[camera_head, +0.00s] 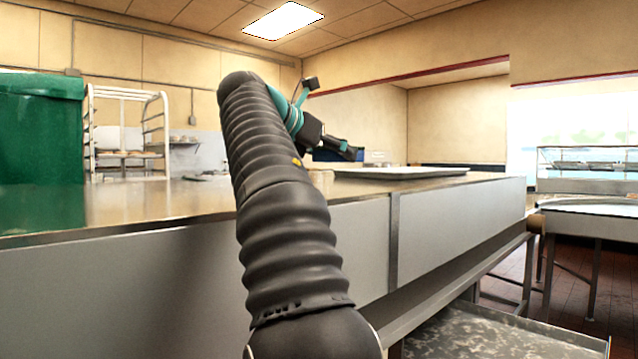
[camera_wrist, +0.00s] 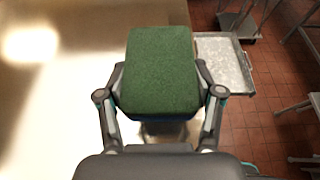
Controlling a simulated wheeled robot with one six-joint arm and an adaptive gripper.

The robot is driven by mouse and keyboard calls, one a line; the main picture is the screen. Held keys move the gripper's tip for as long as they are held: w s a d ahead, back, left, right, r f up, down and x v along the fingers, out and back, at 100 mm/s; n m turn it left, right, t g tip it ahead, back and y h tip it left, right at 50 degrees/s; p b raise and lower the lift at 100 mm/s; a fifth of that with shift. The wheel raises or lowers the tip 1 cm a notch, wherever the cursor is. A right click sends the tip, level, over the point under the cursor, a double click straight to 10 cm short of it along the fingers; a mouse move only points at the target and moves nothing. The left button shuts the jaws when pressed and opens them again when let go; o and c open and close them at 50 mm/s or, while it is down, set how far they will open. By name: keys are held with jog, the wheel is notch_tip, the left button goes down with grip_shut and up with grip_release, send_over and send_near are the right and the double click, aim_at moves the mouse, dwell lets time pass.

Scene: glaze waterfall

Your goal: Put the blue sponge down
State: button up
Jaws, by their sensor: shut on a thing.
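A block-shaped sponge (camera_wrist: 161,72) is held in my gripper (camera_wrist: 163,84), one finger against each side. Its face toward the wrist camera is dark green, with a thin dark blue strip along its lower edge. Below it in the wrist view are the steel counter top (camera_wrist: 50,110) on the left and the counter's edge near the middle. In the head view my gripper (camera_head: 342,149) is beyond the bend of my arm, above the far part of the counter (camera_head: 180,200). The sponge cannot be made out clearly there. Its height above the counter is hard to tell.
A flat pale tray (camera_head: 400,173) lies on the counter toward the right. A big green container (camera_head: 40,140) stands at the left. A lower metal tray (camera_wrist: 226,62) and red tiled floor (camera_wrist: 262,120) lie past the counter's edge. The counter's left part is bare.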

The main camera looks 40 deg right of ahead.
aim_at(313, 161)
jog(key=w+f, duration=0.1)
jog(key=w+a+f, duration=0.1)
jog(key=shift+w+a, duration=0.3)
jog(key=shift+w, duration=0.05)
jog(key=shift+s+f, duration=0.1)
jog(key=shift+f, duration=1.85)
jog(key=shift+f, duration=0.15)
jog(key=o, duration=0.8)
jog(key=v, duration=1.2)
jog(key=shift+r, duration=0.25)
